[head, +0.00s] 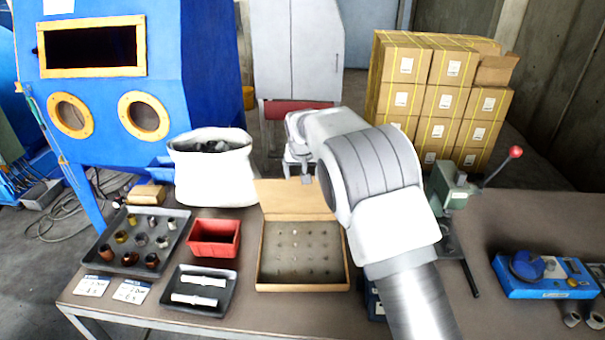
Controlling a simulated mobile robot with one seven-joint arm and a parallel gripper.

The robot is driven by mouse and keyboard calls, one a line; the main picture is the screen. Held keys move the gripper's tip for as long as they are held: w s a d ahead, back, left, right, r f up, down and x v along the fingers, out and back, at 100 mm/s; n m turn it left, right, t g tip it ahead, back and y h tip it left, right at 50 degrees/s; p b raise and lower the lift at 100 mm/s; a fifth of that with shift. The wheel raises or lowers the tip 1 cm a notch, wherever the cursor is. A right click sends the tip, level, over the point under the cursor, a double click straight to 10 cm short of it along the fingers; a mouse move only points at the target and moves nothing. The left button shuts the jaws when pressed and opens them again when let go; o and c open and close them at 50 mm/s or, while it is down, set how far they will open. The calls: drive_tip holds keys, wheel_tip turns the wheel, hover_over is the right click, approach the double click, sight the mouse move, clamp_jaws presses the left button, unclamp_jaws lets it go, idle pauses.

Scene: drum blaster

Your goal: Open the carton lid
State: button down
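The carton (261,285) is a shallow brown box on the table, in the middle of the head view. Its lid (285,205) stands up and leans back from the far edge, so the carton is open. Rows of small pieces show on its grey-brown inside. My gripper (306,178) points down just above and behind the lid's top edge, towards its right part. Whether it touches the lid I cannot tell. Its fingers are small and partly hidden, so their opening does not show. My arm covers the area right of the carton.
A red bin (214,252), a black tray with white rods (178,307) and a tray of metal rings (112,264) are left of the carton. A white sack (215,185) stands behind. A green lever press (445,200) and a blue device (535,290) are to the right.

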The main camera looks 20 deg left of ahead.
idle(0.4)
unclamp_jaws()
drive_tip(key=shift+r, duration=0.1)
drive_tip(key=b+v, duration=0.2)
drive_tip(key=v, duration=1.5)
drive_tip(key=shift+s, duration=0.2)
